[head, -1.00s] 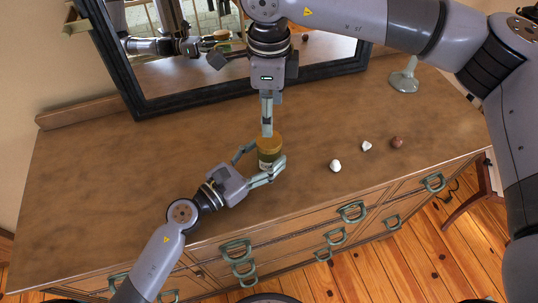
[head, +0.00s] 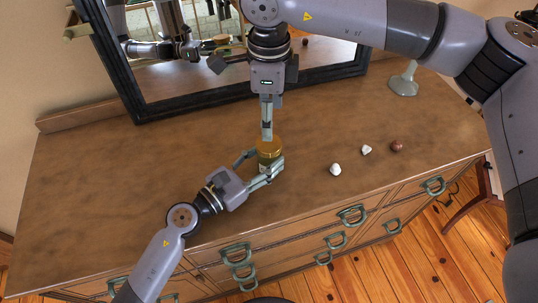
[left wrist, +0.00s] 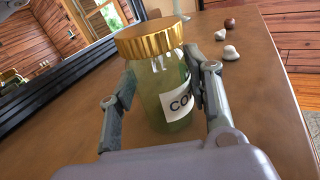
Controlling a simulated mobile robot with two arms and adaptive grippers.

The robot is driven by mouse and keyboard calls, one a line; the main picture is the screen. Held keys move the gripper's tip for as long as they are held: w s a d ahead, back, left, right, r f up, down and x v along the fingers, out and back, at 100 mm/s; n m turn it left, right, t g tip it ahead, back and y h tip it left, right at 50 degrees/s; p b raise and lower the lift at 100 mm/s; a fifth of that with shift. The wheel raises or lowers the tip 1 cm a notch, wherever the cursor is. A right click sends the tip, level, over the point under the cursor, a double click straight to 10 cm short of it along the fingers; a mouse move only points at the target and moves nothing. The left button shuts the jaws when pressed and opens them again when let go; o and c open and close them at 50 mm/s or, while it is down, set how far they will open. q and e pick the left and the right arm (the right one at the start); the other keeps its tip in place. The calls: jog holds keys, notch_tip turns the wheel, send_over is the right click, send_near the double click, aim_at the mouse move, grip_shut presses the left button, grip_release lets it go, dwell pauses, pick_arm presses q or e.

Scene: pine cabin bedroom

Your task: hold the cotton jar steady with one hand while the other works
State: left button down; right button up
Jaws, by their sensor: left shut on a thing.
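The cotton jar (head: 263,161) stands upright on the dresser top. It is greenish glass with a gold ribbed lid (left wrist: 150,38), which is on the jar. My left gripper (head: 263,170) is shut around the jar's body from the front left, a finger on each side.
Two white lumps (head: 335,169) and a brown ball (head: 397,146) lie to the right of the jar on the wooden dresser top (head: 110,190). A dark-framed mirror (head: 215,98) stands behind. A pale-footed stand (head: 404,84) is at the back right. The left of the top is clear.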

aim_at(269, 143)
jog(key=m, duration=1.9)
jog(key=shift+m, duration=0.4)
jog(key=m, duration=0.6)
jog(key=shift+m, duration=0.4)
jog(key=shift+f, duration=0.2)
notch_tip(269, 143, down, 8)
jog(key=shift+r, duration=0.15)
jog(key=shift+c, duration=0.6)
